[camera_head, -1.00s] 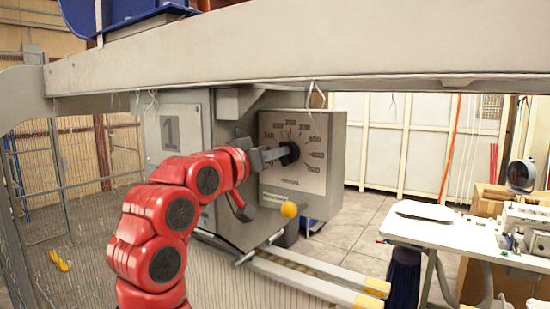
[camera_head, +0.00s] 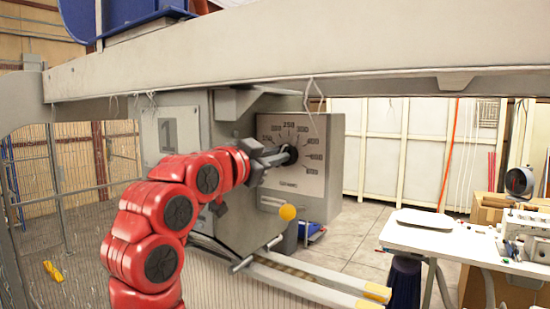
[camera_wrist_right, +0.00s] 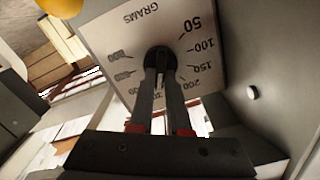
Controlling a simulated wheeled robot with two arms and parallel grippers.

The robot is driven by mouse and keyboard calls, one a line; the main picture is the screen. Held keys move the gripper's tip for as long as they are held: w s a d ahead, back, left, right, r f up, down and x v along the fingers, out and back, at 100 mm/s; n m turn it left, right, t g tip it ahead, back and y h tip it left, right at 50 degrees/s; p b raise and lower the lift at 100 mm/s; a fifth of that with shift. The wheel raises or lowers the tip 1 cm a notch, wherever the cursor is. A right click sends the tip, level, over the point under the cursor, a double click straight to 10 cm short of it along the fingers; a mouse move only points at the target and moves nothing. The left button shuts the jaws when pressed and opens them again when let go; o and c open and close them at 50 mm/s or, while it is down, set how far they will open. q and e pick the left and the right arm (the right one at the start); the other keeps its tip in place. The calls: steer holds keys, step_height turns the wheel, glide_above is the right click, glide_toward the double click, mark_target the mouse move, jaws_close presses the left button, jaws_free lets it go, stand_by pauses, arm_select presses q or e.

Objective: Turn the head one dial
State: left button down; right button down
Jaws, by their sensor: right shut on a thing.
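The head one dial is a round black knob (camera_head: 290,155) on a grey plate with printed numbers (camera_head: 309,178), on the side of the machine head marked 1 (camera_head: 168,135). My right gripper (camera_head: 280,158) reaches it from the left and is shut on the knob. In the right wrist view the gripper's two fingers (camera_wrist_right: 158,85) close on the black knob (camera_wrist_right: 160,56). The knob's pointer is hidden by the fingers. My left gripper is not in view.
A long grey beam (camera_head: 300,55) crosses above the machine head. A yellow ball knob (camera_head: 287,212) sticks out below the dial plate. Rails with yellow ends (camera_head: 377,292) run below. A white table (camera_head: 430,232) with a sewing machine (camera_head: 522,232) stands at the right.

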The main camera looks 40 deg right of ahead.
steer(key=shift+m, duration=0.4)
steer(key=c, duration=0.9)
jaws_free()
steer(key=shift+a, duration=0.1)
steer(key=b+v, duration=0.6)
steer(key=v, duration=1.1)
steer(key=shift+a, duration=0.15)
